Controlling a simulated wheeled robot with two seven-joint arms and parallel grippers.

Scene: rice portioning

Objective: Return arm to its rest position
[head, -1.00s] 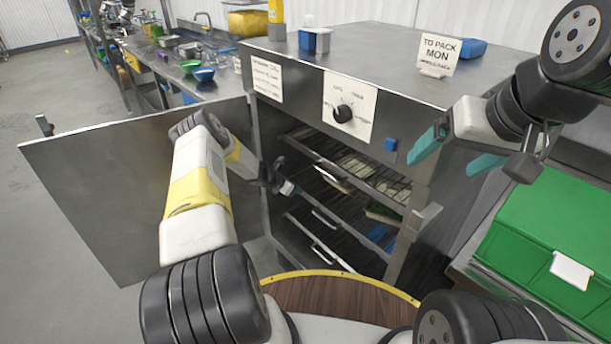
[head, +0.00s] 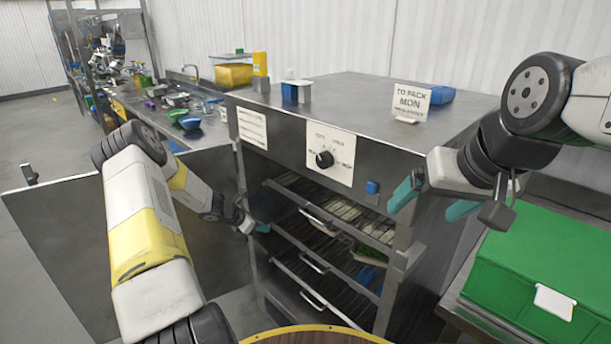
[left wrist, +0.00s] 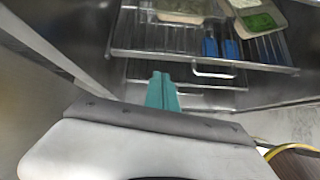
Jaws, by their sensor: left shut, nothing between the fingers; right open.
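My left arm comes in from the left in the head view. Its gripper (head: 258,225) is at the left side of the open oven's mouth, in front of the racks. In the left wrist view its teal fingers (left wrist: 161,92) are together with nothing between them. A rack with a handle (left wrist: 215,70) lies beyond them. My right gripper (head: 432,203) is raised at the right, in front of the oven's right side. Its teal fingers are apart and empty.
The steel oven (head: 345,120) has its door (head: 60,235) swung open to the left, behind my left arm. Racks (head: 330,215) inside hold trays of food. A green crate (head: 540,270) stands at the right. A "TO PACK MON" sign (head: 409,100) stands on top.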

